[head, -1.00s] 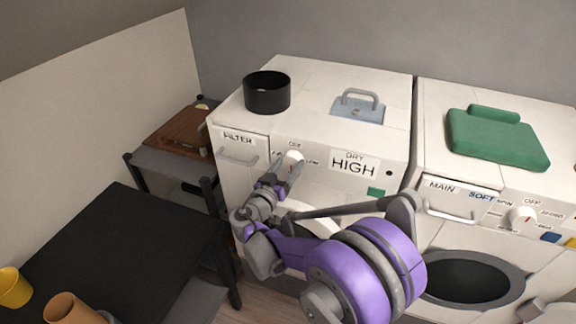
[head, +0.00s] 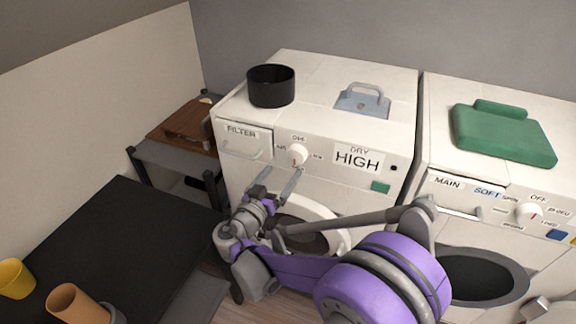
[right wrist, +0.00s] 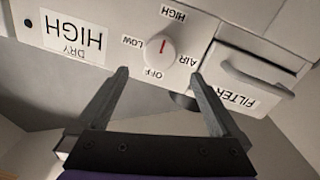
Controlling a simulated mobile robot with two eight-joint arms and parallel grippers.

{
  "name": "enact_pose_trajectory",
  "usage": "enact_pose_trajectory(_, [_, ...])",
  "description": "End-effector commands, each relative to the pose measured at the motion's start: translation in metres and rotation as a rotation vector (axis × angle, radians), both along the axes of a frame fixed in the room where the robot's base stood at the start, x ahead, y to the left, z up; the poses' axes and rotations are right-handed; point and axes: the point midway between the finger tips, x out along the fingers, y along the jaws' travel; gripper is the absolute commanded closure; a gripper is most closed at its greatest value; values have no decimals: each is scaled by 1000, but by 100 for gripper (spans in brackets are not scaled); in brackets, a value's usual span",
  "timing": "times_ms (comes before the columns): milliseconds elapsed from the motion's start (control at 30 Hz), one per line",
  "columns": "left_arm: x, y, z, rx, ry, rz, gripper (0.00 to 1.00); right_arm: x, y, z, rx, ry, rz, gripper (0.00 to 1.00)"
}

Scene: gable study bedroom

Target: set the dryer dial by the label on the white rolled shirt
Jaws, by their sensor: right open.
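The dryer (head: 318,110) is the left white machine. Its round white dial (head: 298,155) has OFF above it, AIR at left and LOW at right. In the upside-down right wrist view, the dial (right wrist: 160,49) also shows HIGH, and its red mark lies along the OFF–HIGH line. In the head view the red mark is on the dial's lower side. A panel (head: 357,158) right of the dial reads DRY HIGH. My right gripper (head: 281,173) is open and empty, just below and in front of the dial, apart from it. I see no white rolled shirt. My left gripper is out of view.
A black pot (head: 271,88) and a blue handled plate (head: 362,103) are on the dryer top. The FILTER drawer (head: 243,142) is left of the dial. The washer (head: 437,125) stands at right with a green folded item (head: 504,133) on top. A black table (head: 118,235) is at left.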

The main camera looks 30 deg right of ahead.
Motion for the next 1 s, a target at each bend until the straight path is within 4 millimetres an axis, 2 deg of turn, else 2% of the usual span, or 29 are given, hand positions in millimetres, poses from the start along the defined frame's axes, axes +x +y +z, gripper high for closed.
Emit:
enact_pose_trajectory(167, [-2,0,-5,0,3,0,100,-16,23,-1,1,0,3,0])
enact_pose_trajectory(367, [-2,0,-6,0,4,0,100,-22,30,0,0,0,0,0])
enact_pose_trajectory(833, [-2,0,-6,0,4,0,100,-23,29,0,3,7,-3,0])
enact_pose_trajectory(933, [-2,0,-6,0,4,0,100,-31,20,-5,28,72,-11,0])
enact_pose_trajectory(1000, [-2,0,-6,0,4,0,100,-43,9,-14,72,169,-14,0])
